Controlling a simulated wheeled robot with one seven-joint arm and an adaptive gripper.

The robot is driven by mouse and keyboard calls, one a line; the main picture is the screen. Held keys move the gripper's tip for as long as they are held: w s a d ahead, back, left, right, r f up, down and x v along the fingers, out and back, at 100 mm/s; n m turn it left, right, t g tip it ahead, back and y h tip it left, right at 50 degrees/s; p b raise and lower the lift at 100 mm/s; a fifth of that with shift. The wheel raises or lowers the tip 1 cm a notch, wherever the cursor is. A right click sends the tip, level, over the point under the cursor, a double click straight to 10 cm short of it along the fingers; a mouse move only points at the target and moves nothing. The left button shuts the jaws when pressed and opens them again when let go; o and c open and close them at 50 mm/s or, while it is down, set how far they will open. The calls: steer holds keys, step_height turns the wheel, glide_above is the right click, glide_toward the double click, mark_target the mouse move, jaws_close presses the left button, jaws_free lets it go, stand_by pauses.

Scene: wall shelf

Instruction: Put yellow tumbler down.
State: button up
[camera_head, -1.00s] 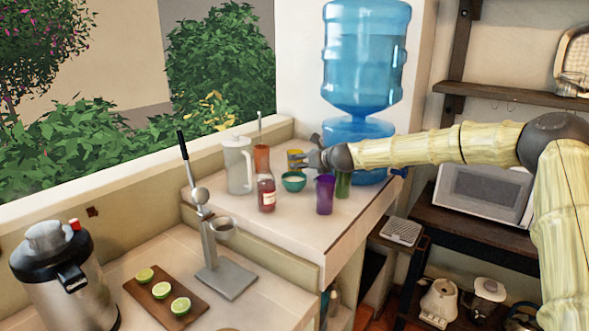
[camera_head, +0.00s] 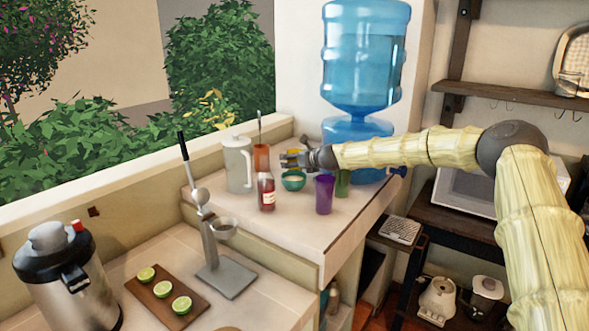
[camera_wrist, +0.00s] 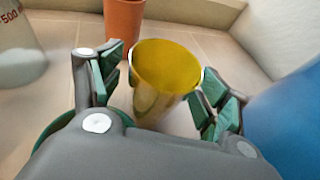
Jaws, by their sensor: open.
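The yellow tumbler (camera_wrist: 165,70) stands upright on the tiled counter in the wrist view, between the spread green-padded fingers of my gripper (camera_wrist: 155,92). Gaps show between the pads and the tumbler. In the head view my gripper (camera_head: 292,160) is over the raised counter, and the tumbler is mostly hidden behind it. My gripper is open and holds nothing.
A terracotta cup (camera_wrist: 124,22) stands just behind the tumbler. A teal bowl (camera_head: 293,181), a purple tumbler (camera_head: 324,194), a green tumbler (camera_head: 342,183), a red-labelled bottle (camera_head: 266,192) and a white pitcher (camera_head: 239,164) crowd the counter. The blue water dispenser (camera_head: 357,132) is close at right.

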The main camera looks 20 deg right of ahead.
steer(key=c, duration=1.4)
steer(key=shift+r, duration=0.2)
